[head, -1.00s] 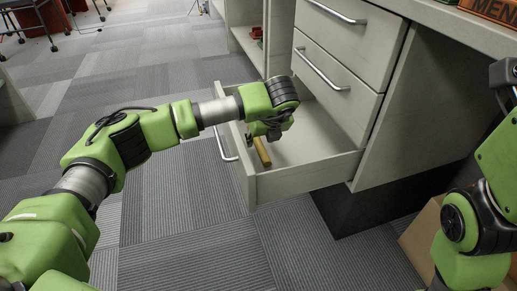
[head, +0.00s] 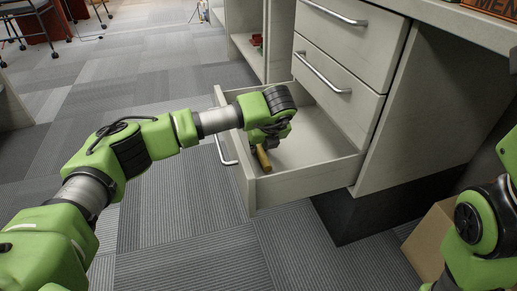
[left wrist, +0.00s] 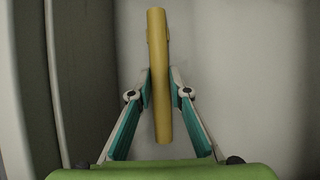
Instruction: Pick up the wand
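The wand (head: 263,158) is a plain yellow stick in the open drawer (head: 305,180), near its front wall. In the left wrist view the wand (left wrist: 159,45) stands lengthwise in the picture, between the two teal-padded fingers. My left gripper (left wrist: 160,72) has its fingertips drawn in against both sides of the wand. In the head view my left gripper (head: 264,143) reaches down into the drawer, and my wrist hides the wand's upper part. I cannot tell whether the wand touches the drawer floor. My right gripper is out of view; only part of that arm shows at lower right.
Two shut drawers with metal handles (head: 322,73) are above the open one. The drawer's front and side walls stand close around my left gripper. A cardboard box (head: 428,240) is under the desk at right. The carpet (head: 185,215) in front is clear.

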